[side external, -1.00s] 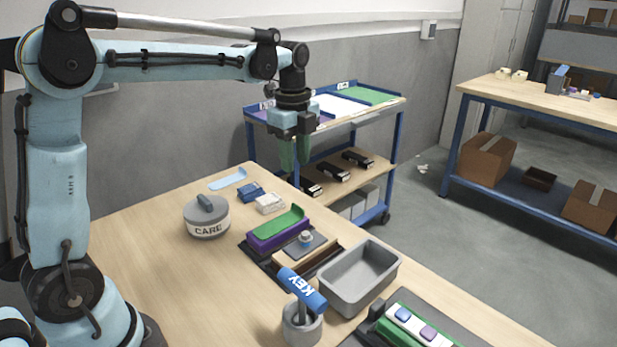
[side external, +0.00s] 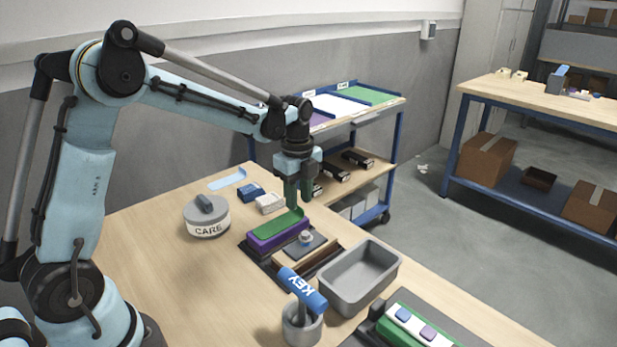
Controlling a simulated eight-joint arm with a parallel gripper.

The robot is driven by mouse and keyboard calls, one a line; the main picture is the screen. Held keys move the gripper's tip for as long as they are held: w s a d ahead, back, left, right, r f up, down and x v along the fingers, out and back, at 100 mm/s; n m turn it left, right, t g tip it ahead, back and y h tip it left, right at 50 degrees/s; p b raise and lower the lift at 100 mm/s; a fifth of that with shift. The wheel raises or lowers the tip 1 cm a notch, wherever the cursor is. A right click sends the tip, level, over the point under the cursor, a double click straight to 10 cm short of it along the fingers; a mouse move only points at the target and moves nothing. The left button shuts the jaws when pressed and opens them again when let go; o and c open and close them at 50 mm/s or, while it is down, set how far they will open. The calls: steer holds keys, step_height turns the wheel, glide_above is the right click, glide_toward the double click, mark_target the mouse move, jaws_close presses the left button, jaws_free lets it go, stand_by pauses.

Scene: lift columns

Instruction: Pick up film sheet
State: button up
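A green sheet (side external: 275,226) with an upturned right end lies on a purple block (side external: 278,238) in the middle of the table. A light blue sheet (side external: 227,180) with a raised end lies flat at the table's back left. The picture does not settle which is the film sheet. My gripper (side external: 298,206) points down over the green sheet's upturned end. Its two green fingers look apart with nothing seen between them. The fingertips overlap the sheet's raised end in the picture, and I cannot tell whether they touch it.
A round CARE container (side external: 207,219), a blue block (side external: 250,192) and a white block (side external: 270,204) stand nearby. A knobbed block (side external: 306,243), a grey tray (side external: 359,279) and a KEY-labelled tool in a cup (side external: 302,326) are in front. A cart (side external: 392,146) stands behind.

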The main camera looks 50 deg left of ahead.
steer(key=shift+f, duration=1.05)
jaws_close()
steer(key=shift+r, duration=0.1)
steer(key=shift+r, duration=0.5)
steer(key=r, duration=0.1)
steer(key=d+r, duration=0.1)
steer(key=r, duration=0.1)
steer(key=shift+s+d+r, duration=0.2)
steer(key=shift+s+r, duration=0.05)
steer(key=shift+r, duration=0.1)
steer(key=s+d+r, duration=0.4)
steer(key=d+r, duration=0.5)
steer(key=r, duration=0.4)
steer(key=shift+d, duration=0.25)
